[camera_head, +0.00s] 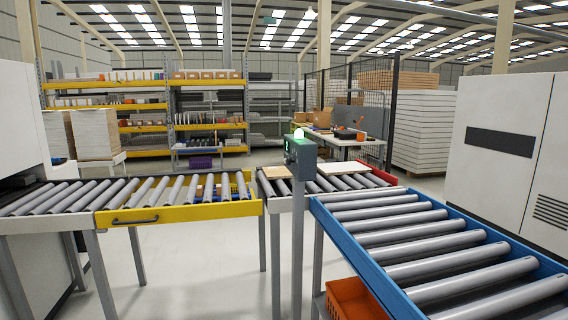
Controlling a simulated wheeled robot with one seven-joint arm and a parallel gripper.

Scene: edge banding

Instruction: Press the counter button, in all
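A grey counter box (301,158) stands on a grey post in the middle of the head view, between the roller conveyors. My gripper is not in view.
A yellow-framed roller conveyor (180,214) runs on the left and a blue-framed one (372,252) on the right. Boards lie on rollers behind the post. An orange crate (352,299) sits low beneath the blue conveyor. Open floor shows at front left of the post.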

